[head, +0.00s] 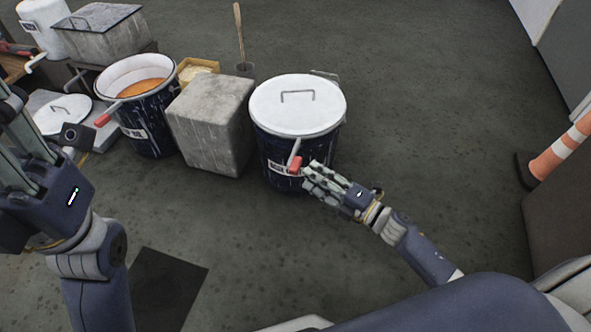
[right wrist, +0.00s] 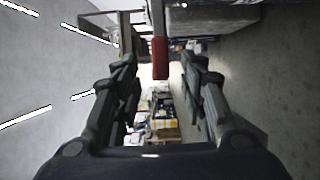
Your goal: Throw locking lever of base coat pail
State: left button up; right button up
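A dark blue pail (head: 275,150) with a white lid (head: 298,103) stands on the floor at centre; its label is too small to read. Its locking lever (head: 294,154) sticks out at the front and ends in a red grip (head: 295,165). My right gripper (head: 309,174) is beside the red grip, to its right. In the right wrist view its fingers are spread, with the red grip (right wrist: 160,58) showing in the gap near the tips, not clamped. My left gripper (head: 22,135) is at the left edge, partly cut off, away from this pail.
A grey block (head: 212,125) stands just left of the lidded pail. Beyond it is an open dark pail (head: 150,125) with orange contents and a red-gripped lever. The floor in front is mostly clear.

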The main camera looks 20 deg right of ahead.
aim_at(296, 167)
jog(key=b+x, duration=0.1)
jog(key=x, duration=0.5)
jog(key=shift+w+a+f+b, duration=0.1)
jog(key=shift+w+a+b, duration=0.1)
jog(key=shift+b, duration=0.15)
grip_shut()
